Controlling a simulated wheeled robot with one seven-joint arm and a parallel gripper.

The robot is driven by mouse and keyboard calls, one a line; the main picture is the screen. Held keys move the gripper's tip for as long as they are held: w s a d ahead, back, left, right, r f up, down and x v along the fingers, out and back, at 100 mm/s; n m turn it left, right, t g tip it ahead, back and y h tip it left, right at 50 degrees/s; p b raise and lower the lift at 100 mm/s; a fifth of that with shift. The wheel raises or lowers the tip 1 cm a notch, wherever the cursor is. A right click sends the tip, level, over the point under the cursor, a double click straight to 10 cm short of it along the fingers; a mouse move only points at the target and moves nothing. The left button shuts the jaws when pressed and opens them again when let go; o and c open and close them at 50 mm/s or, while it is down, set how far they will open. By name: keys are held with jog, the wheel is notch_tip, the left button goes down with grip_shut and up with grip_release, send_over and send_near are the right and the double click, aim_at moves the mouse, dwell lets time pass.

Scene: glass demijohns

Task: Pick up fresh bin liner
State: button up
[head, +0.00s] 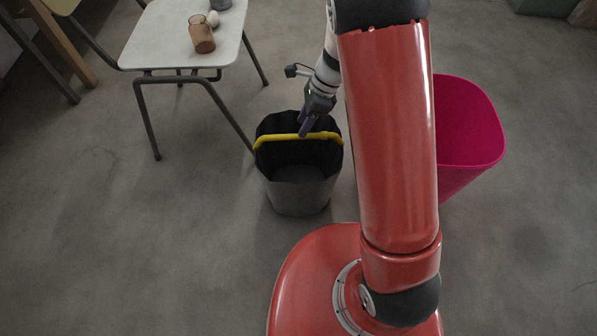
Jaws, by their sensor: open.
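I cannot pick out a fresh bin liner with certainty. A grey bucket-like bin (300,192) stands on the floor left of my arm, with a dark, uneven lining or inner wall (272,124) showing at its top. A yellow bar or handle (275,139) runs across its opening. My gripper (304,127) points down at the bin's opening, close to the yellow bar. It is open, and I see nothing held in it. Its fingers are small and dark here; whether they touch the bar or the lining cannot be told.
A bright pink bin (468,125) stands to the right, partly behind my arm. A chair (160,38) at the upper left bears a brown glass (202,38), a white round thing (213,18) and a grey item. Its legs come near the grey bin. The floor at left is clear.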

jog(key=x, duration=0.2)
jog(key=b+x, duration=0.1)
jog(key=x, duration=0.4)
jog(key=shift+s+d+f, duration=0.1)
jog(key=shift+d+f, duration=0.1)
jog(key=shift+f, duration=0.15)
grip_shut()
